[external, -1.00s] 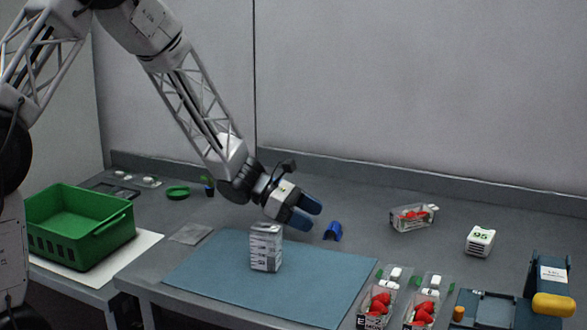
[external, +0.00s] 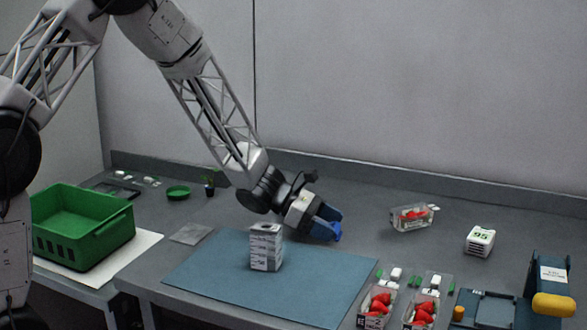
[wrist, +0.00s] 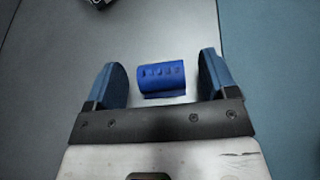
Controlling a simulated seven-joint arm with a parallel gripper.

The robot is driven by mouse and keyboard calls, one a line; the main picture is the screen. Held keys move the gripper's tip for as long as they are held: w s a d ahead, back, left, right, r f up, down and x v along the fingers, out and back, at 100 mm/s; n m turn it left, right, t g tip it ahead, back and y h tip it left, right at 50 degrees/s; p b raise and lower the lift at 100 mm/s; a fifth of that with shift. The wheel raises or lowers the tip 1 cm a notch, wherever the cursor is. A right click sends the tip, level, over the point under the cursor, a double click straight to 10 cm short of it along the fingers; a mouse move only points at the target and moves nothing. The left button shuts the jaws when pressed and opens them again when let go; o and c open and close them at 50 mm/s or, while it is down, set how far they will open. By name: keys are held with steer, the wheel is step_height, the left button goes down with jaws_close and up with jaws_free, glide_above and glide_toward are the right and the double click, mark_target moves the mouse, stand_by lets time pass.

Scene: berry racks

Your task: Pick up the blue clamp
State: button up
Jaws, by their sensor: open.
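The blue clamp (wrist: 161,76) lies on the grey table in the wrist view, a short, rounded blue piece with dark marks along it. It sits between and slightly beyond the two blue fingers of my gripper (wrist: 161,84), with a gap on each side. My gripper is open and empty. In the external view my gripper (external: 329,224) is low over the table behind the blue mat, and the clamp (external: 336,232) shows only partly beside the fingers.
A stack of white boxes (external: 265,247) stands on the blue mat (external: 300,290), left of my gripper. A clear punnet of strawberries (external: 412,217) and a white block marked 95 (external: 480,241) are to the right. A green crate (external: 80,228) is far left.

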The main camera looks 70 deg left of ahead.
steer(key=shift+c, duration=0.3)
steer(key=c, duration=0.9)
steer(key=shift+r, duration=0.15)
steer(key=shift+c, duration=0.2)
step_height(320, 180, up, 10)
stand_by(0.6)
